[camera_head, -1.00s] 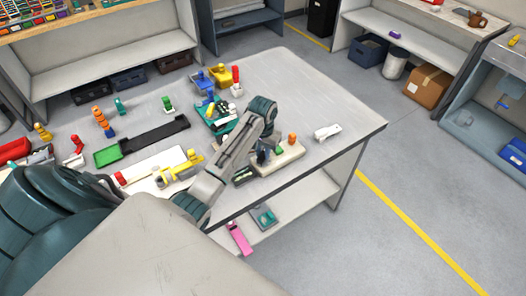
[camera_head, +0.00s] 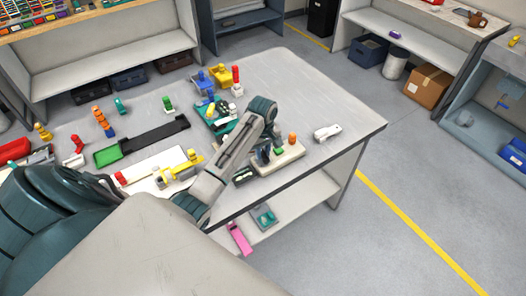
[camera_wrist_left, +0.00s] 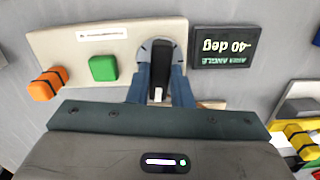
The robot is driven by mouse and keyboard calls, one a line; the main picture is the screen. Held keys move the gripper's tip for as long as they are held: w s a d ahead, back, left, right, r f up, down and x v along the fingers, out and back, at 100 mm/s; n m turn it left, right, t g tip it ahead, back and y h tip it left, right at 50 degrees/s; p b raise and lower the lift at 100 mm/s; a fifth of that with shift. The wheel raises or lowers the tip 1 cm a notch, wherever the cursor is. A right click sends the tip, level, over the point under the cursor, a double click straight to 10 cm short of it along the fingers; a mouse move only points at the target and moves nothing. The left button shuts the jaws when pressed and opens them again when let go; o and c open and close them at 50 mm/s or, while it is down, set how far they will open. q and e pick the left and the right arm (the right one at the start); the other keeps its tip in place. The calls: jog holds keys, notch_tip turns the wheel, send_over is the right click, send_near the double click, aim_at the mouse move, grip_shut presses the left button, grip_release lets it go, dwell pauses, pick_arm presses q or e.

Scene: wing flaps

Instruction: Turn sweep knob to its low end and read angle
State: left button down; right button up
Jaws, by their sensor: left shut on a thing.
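The sweep knob is a black bar-shaped knob (camera_wrist_left: 162,62) on a round grey base, on a beige panel (camera_wrist_left: 75,50) in the left wrist view. My left gripper (camera_wrist_left: 160,85) has its blue fingers shut on the knob, one on each side. A dark display (camera_wrist_left: 225,47) beside the panel shows upside down in this view and reads -40 deg. In the head view my left gripper (camera_head: 263,156) is over the beige panel (camera_head: 285,160) near the table's front edge, and the knob is mostly hidden. The display (camera_head: 243,175) is small there.
A green block (camera_wrist_left: 103,68) and an orange knob (camera_wrist_left: 47,84) sit on the panel. A white object (camera_head: 327,132) lies to its right. A yellow part (camera_head: 180,170) and a teal tray (camera_head: 217,116) stand to its left. The table's right end is mostly clear.

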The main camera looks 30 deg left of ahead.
pick_arm(q)
jog(key=shift+n, duration=0.6)
jog(key=c, duration=1.3)
grip_release()
